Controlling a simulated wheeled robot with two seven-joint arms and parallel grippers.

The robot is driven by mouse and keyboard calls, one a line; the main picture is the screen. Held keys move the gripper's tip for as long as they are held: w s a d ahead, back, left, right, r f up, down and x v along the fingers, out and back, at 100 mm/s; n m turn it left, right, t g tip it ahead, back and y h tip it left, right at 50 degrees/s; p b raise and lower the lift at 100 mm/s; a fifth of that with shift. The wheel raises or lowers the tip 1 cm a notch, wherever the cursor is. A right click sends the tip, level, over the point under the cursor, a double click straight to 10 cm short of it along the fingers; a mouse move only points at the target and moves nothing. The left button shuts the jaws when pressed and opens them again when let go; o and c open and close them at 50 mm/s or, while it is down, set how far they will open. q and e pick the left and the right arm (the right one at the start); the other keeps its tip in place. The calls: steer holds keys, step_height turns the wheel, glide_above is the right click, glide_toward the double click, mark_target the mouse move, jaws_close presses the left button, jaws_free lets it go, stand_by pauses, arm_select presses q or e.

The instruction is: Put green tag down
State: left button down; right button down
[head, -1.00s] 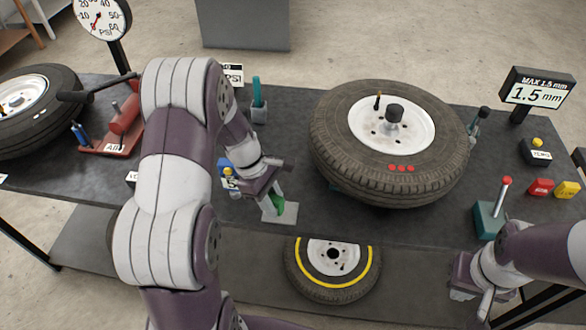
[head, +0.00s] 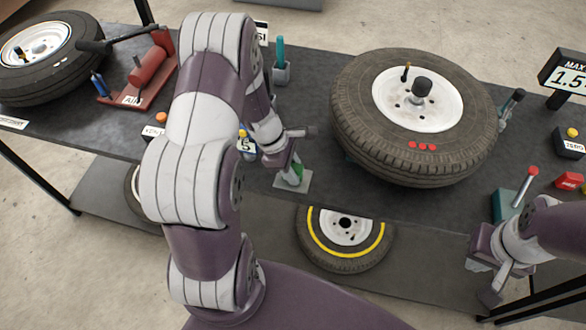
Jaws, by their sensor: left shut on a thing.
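The green tag (head: 298,171) is in my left gripper (head: 292,172), over the small pale grey plate (head: 301,184) at the table's front edge. My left gripper is shut on the tag and hides part of it. I cannot tell whether the tag touches the plate. My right gripper (head: 482,276) is at the lower right, in front of the table and away from the tag. Whether its fingers are open or shut is unclear.
A large tyre (head: 360,145) with three red dots lies right of the plate. A yellow-ringed wheel (head: 318,248) is on the lower shelf. A teal-handled tool in a holder (head: 281,72) stands behind my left gripper. A teal lever box (head: 507,205) stands near my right gripper.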

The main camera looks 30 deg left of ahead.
arm_select(q)
steer(key=shift+f, duration=0.2)
steer(key=c, duration=0.8)
jaws_free()
steer(key=shift+c, duration=0.2)
steer(key=shift+r, duration=0.4)
steer(key=w+v, duration=0.1)
steer(key=v, duration=1)
steer(key=s+d+r+m+y, duration=0.3)
steer(key=s+d+m, duration=0.6)
steer(key=m, duration=1.2)
steer(key=shift+d+y+p, duration=0.2)
steer(key=shift+y+p, duration=0.15)
steer(key=shift+y, duration=0.25)
